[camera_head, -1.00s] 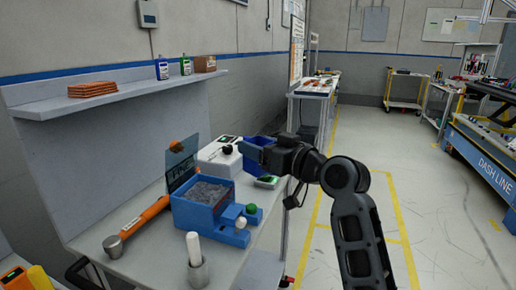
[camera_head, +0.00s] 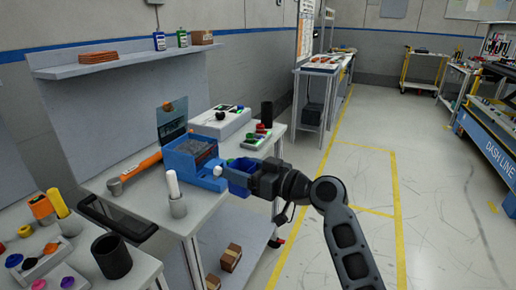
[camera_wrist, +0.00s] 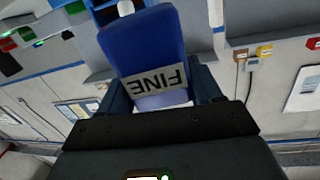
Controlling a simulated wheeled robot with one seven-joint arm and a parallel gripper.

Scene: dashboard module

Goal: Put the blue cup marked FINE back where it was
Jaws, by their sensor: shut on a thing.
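The blue cup marked FINE (camera_wrist: 143,45) is between the fingers of my gripper (camera_wrist: 158,88) in the wrist view, its label upside down there. The cup is held at the right side of the blue box-like unit (camera_head: 183,166) on the workbench. In the picture the cup overlaps the unit's right end; I cannot tell whether they touch. The place the cup came from is not clear from these frames.
The workbench (camera_head: 150,190) also bears an orange-handled hammer (camera_head: 140,168), a grey holder with a white stick (camera_head: 177,206), a white device (camera_head: 220,121) and a tray of coloured knobs (camera_head: 256,138). A cart with a black cup (camera_head: 112,258) is at the lower left. Floor at right is clear.

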